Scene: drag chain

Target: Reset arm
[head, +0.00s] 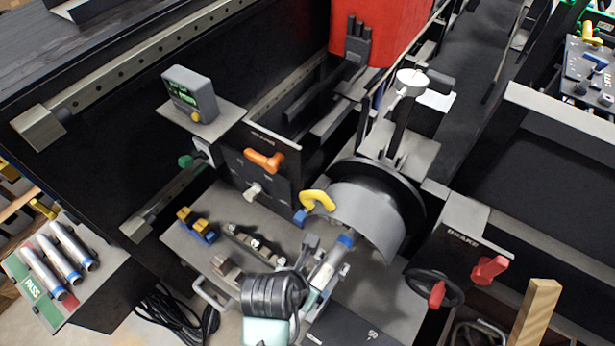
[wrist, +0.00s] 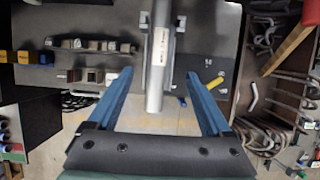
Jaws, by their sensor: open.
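My gripper (wrist: 160,75) shows in the wrist view with two blue fingers spread wide apart. A silver metal cylinder (wrist: 155,88) runs lengthwise through the gap between them, with space visible on both sides. Its upper end meets a bracket at the top of that view. In the head view a silver cylinder with a blue band (head: 329,266) lies tilted at the fixture below a curved grey guard (head: 362,214). Dark ribbed and pale arm parts of mine are beside its lower end. My fingers are hard to make out there.
A grey bench plate (head: 185,250) carries yellow-and-blue blocks (head: 197,225) and a row of small parts (head: 250,240). A tray (head: 35,300) at the left holds silver tubes. A display box (head: 190,94), an orange handle (head: 264,160) and a brake handwheel (head: 434,288) stand around the fixture.

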